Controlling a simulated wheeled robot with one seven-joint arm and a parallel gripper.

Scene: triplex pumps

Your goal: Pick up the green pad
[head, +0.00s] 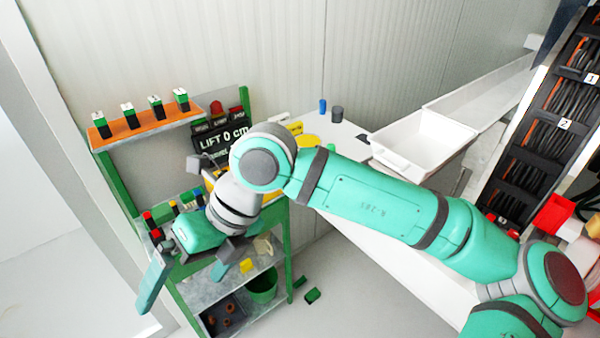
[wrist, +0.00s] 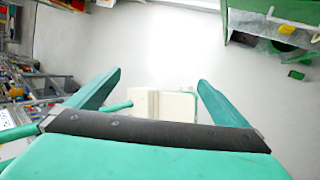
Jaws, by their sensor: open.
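A small dark green block, which looks like the green pad (head: 312,295), lies on the floor just right of the shelf rack's foot. It also shows in the wrist view (wrist: 296,75) at the right edge, beside the rack. My gripper (head: 186,288) is at the left in the head view, in front of the rack, with its teal fingers pointing down. In the wrist view my gripper (wrist: 160,80) has its fingers wide apart with nothing held between them. The pad is outside the fingers, to the right.
The green-framed shelf rack (head: 288,247) carries a green bucket (head: 263,287) and a dark tray (head: 222,318) low down. A white bin (head: 420,145) stands on the table to the right. A pale box-like thing (wrist: 165,105) shows below the fingers. Open floor lies around the pad.

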